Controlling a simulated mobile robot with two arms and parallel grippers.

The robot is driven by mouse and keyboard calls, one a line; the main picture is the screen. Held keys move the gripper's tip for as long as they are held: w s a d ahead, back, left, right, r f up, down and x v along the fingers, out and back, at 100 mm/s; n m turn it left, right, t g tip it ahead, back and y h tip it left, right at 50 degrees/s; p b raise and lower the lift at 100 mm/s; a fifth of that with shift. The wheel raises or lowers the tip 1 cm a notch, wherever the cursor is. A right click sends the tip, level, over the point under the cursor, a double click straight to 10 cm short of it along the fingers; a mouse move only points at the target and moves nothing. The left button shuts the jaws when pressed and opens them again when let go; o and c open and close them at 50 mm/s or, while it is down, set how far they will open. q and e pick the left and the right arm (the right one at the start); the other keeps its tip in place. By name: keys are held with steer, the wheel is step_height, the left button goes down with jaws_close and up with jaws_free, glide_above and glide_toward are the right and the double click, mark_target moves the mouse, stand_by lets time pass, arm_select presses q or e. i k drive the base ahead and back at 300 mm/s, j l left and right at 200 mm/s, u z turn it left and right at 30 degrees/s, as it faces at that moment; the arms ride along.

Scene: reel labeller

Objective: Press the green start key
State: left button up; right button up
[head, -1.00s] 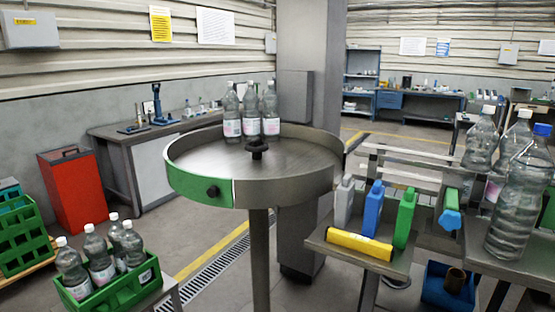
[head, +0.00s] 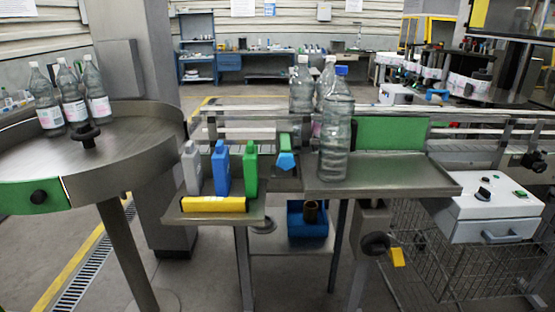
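A white control box (head: 494,216) stands at the right of the head view, with a drawer-like handle on its front. On its sloping top sit a black knob (head: 484,192) and a small green key (head: 520,194). The key is too small to tell whether it is pressed. Neither of my grippers is in view.
A metal shelf (head: 390,182) with large clear bottles (head: 336,130) stands left of the box. A wire cart (head: 425,262) stands below the box. A round table (head: 130,150) is at left.

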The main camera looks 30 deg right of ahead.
mark_target(521, 193)
steer(key=z, duration=2.3)
